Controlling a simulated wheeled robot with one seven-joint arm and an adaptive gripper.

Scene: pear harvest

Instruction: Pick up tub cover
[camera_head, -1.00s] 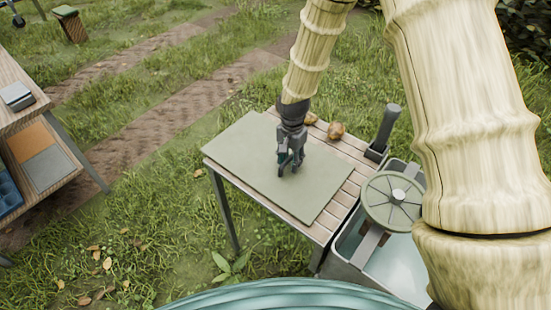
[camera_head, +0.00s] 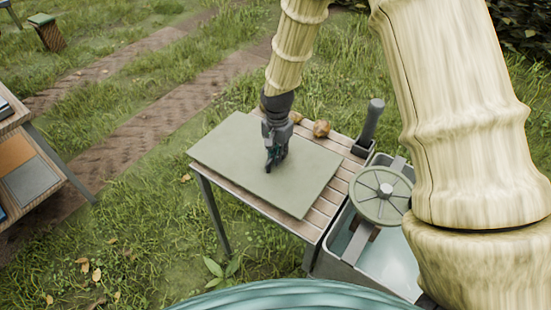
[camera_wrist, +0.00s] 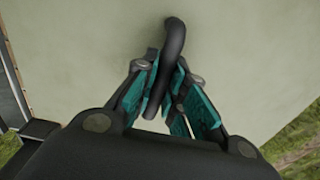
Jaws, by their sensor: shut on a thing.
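The tub cover is a flat grey-green board (camera_head: 225,150) on the slatted table in the head view. Its pale surface (camera_wrist: 75,60) fills much of the wrist view. A dark curved handle (camera_wrist: 173,45) stands on it. My gripper (camera_head: 271,165) is above the middle of the cover. In the wrist view, the teal finger pads of my gripper (camera_wrist: 163,95) are closed around the handle. The cover looks level. I cannot tell whether it rests on the slats or is slightly raised. The grip hides part of the handle.
The slatted table (camera_head: 318,215) stands on grass. Two brownish fruits (camera_head: 321,129) and a dark upright tool (camera_head: 371,125) are at its back right. A tub of water (camera_head: 383,265) with a round green wheel (camera_head: 383,195) stands at the right. A shelf (camera_head: 50,175) is at far left.

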